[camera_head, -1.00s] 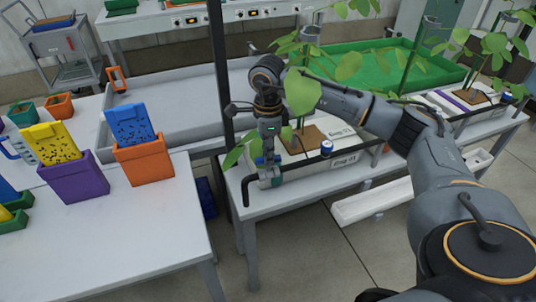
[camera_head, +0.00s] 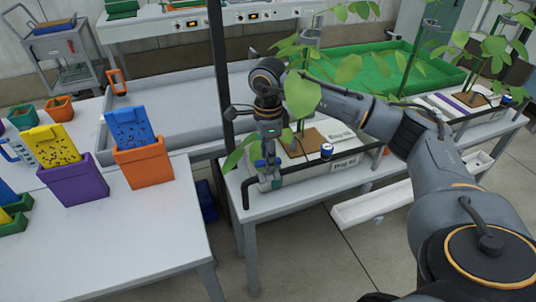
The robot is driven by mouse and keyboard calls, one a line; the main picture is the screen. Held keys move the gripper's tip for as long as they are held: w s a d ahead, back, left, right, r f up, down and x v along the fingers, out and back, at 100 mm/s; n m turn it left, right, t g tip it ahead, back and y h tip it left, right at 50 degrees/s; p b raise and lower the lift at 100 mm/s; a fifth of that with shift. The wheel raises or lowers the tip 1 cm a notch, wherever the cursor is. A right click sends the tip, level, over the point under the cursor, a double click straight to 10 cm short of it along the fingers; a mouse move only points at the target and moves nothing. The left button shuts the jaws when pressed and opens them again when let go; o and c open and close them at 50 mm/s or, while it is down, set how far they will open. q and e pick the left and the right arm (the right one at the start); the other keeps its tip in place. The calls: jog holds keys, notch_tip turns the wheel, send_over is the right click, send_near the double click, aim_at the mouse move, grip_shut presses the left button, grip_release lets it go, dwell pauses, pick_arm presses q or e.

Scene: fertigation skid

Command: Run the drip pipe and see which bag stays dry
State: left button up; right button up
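The dark drip pipe (camera_head: 309,171) runs along the front of the middle bench and bends down at its left end. A white grow bag (camera_head: 316,150) with a plant and a brown planting block lies behind it; its label is too small to read surely. Another white bag (camera_head: 452,107) with a plant lies farther right. My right gripper (camera_head: 268,180) points down at the left end of the pipe, by blue parts there. Its fingertips are too small to tell whether they grip anything. My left gripper is not in view.
A white table at left holds a purple box (camera_head: 75,183) with a yellow card, an orange box (camera_head: 145,168) with a blue card, and smaller containers. A dark post (camera_head: 217,60) stands between table and bench. A green tray (camera_head: 440,72) is behind. A white gutter (camera_head: 370,205) lies low.

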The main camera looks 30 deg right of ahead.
notch_tip(320, 180, up, 12)
dwell(0.5)
dwell(0.3)
